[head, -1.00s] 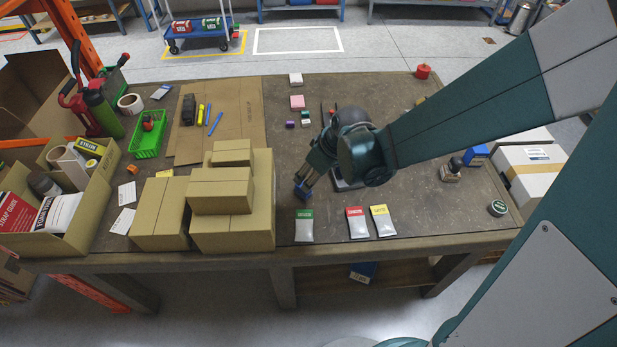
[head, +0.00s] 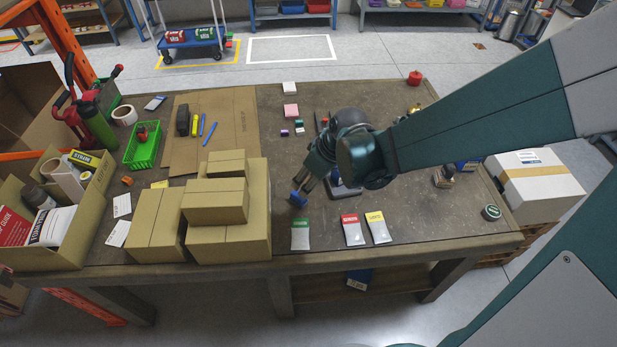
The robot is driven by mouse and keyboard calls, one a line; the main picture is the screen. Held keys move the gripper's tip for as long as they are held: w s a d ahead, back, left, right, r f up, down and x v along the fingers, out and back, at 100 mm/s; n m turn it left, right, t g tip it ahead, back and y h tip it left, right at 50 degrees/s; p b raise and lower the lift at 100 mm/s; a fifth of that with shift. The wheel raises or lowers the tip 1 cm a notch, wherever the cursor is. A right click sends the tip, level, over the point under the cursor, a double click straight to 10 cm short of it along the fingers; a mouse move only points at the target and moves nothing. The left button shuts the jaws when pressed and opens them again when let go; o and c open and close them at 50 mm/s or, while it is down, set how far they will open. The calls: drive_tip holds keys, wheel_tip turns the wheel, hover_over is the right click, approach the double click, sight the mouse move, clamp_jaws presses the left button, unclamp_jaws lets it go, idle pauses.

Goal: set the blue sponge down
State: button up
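My gripper (head: 303,188) points down and to the left over the middle of the workbench (head: 268,120). A small blue block, which looks like the blue sponge (head: 299,200), is at its fingertips, just behind the green-topped packet (head: 300,235). The fingers partly cover the sponge, and their grip on it is too small to make out. I cannot tell whether the sponge touches the bench top.
Red-topped (head: 352,231) and yellow-topped (head: 378,228) packets lie to the right of the green one. Stacked cardboard boxes (head: 228,243) stand close on the left. A dark item (head: 345,190) lies under my wrist.

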idle(0.3)
drive_tip(key=s+d+r+m+t+h, duration=0.3)
drive_tip(key=s+d+r+m, duration=0.6)
drive_tip(key=s+d+r, duration=0.7)
drive_tip(key=shift+d+r+t, duration=0.15)
drive_tip(key=shift+r+t, duration=0.35)
drive_tip(key=shift+r, duration=0.5)
idle(1.1)
